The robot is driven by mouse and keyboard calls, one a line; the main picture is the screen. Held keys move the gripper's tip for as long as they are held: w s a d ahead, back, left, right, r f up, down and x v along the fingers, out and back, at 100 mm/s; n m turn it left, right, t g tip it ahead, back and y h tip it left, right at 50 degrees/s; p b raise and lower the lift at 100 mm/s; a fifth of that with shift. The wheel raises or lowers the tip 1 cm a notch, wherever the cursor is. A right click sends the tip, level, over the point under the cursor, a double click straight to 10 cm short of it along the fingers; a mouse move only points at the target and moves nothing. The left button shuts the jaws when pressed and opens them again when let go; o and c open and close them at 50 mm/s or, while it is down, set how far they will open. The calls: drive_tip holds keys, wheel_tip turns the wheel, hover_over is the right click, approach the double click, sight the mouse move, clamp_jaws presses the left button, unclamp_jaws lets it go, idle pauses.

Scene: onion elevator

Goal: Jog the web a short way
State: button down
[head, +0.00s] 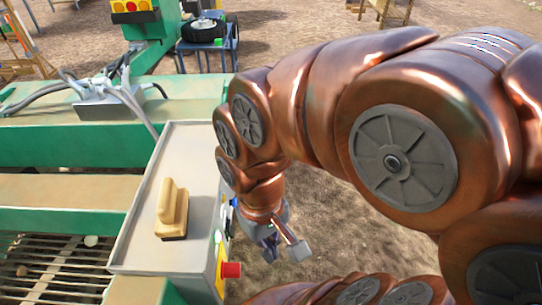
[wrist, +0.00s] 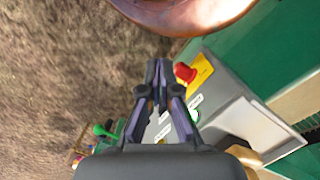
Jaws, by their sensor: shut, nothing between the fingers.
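The web (head: 50,265), a belt of slats and rods, lies at the lower left of the head view, with a few onions on it. A grey control box (head: 145,250) stands beside it. Its right-hand face carries a red mushroom button (head: 231,270) on a yellow plate, and small controls farther along, seen edge-on. In the wrist view the red button (wrist: 184,72) and white labels (wrist: 195,101) show right of the fingers. My gripper (head: 284,250) is shut and empty, just off this face. In the wrist view its fingers (wrist: 157,70) partly hide the smaller controls.
A tan brush-like block (head: 173,210) lies on the box top. Green machine frame (head: 60,155) with hoses (head: 125,90) extends left and behind. A blue stand with a wheel (head: 205,35) is at the back. Bare ground (head: 330,240) lies to the right.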

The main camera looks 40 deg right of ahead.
drive_tip(key=w+d+r+m+y+b, duration=0.15)
drive_tip(key=w+d+m, duration=0.35)
drive_tip(key=w, duration=0.5)
drive_tip(key=w+d+r+m+y+b, duration=0.1)
drive_tip(key=w+d+r+m+b, duration=0.15)
drive_tip(key=w+m, duration=0.6)
drive_tip(key=w+d+f+m+b, duration=0.1)
drive_tip(key=w+d+m, duration=0.2)
drive_tip(key=d, duration=0.3)
drive_tip(key=w+d+f+m+t, duration=0.1)
drive_tip(key=w+d+m, duration=0.2)
drive_tip(key=d, duration=0.4)
drive_tip(key=w+d+f+m+b, duration=0.1)
drive_tip(key=w+d+f+m, duration=0.1)
drive_tip(key=d+m, duration=0.3)
drive_tip(key=shift+w+d+y+b, duration=0.3)
drive_tip(key=shift+w+d+y, duration=0.05)
drive_tip(key=shift+w+d, duration=0.35)
drive_tip(key=shift+a+m, duration=0.1)
drive_tip(key=shift+m, duration=0.15)
drive_tip(key=shift+w+p+x, duration=0.15)
drive_tip(key=shift+p+x, duration=1)
drive_tip(key=shift+x, duration=2.35)
drive_tip(key=shift+w+p+x, duration=0.15)
drive_tip(key=shift+p+x, duration=0.95)
drive_tip(key=shift+x, duration=2.45)
drive_tip(key=shift+f, duration=0.15)
